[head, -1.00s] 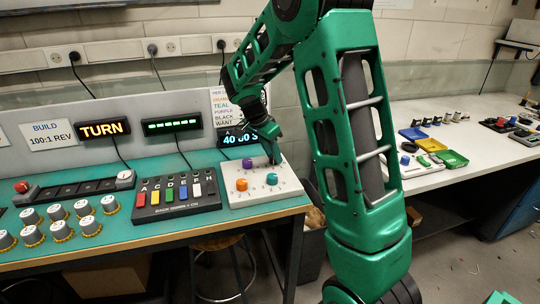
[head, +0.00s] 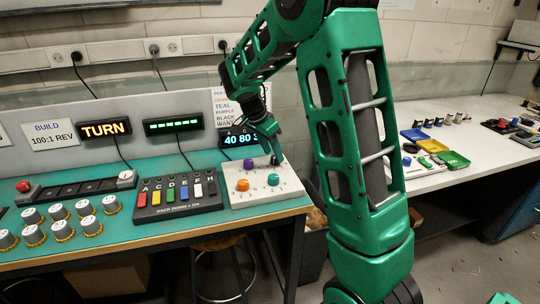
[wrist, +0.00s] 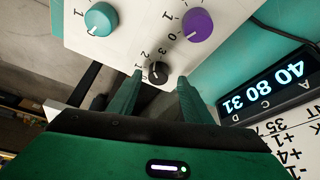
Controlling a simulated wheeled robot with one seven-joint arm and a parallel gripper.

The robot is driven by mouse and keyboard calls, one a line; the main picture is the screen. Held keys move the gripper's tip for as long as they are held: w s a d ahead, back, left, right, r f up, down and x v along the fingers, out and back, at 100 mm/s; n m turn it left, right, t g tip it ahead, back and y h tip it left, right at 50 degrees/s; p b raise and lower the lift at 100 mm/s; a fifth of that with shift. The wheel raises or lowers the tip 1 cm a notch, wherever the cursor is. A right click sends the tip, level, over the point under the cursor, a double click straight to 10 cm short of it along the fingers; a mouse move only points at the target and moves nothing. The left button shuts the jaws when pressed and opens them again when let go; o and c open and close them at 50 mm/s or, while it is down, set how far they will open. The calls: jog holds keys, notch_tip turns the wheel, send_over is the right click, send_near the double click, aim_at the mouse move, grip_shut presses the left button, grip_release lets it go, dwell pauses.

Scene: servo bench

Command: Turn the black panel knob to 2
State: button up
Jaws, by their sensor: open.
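The black knob (wrist: 158,72) sits on the white panel, with small printed numbers beside it in the wrist view. A pale pointer mark shows on it, but I cannot tell which number it meets. My gripper (wrist: 160,80) is open, with one green fingertip on each side of the black knob. I cannot tell whether the fingers touch it. In the head view my gripper (head: 275,157) is over the back right of the white panel (head: 258,199), and the black knob is mostly hidden there.
A purple knob (head: 249,163), a teal knob (head: 273,179) and an orange knob (head: 242,185) stand close by on the same panel. A display (wrist: 275,84) reading 40 80 31 is beside it. A box with coloured switches (head: 178,198) is left of the panel.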

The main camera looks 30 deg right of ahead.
jog(key=v, duration=0.9)
jog(key=shift+a, duration=0.15)
jog(key=s+d+n+t+y, duration=0.4)
jog(key=n, duration=1.1)
jog(key=x, duration=1)
jog(key=shift+d+f, duration=0.3)
jog(key=shift+c, duration=0.3)
jog(key=c, duration=1)
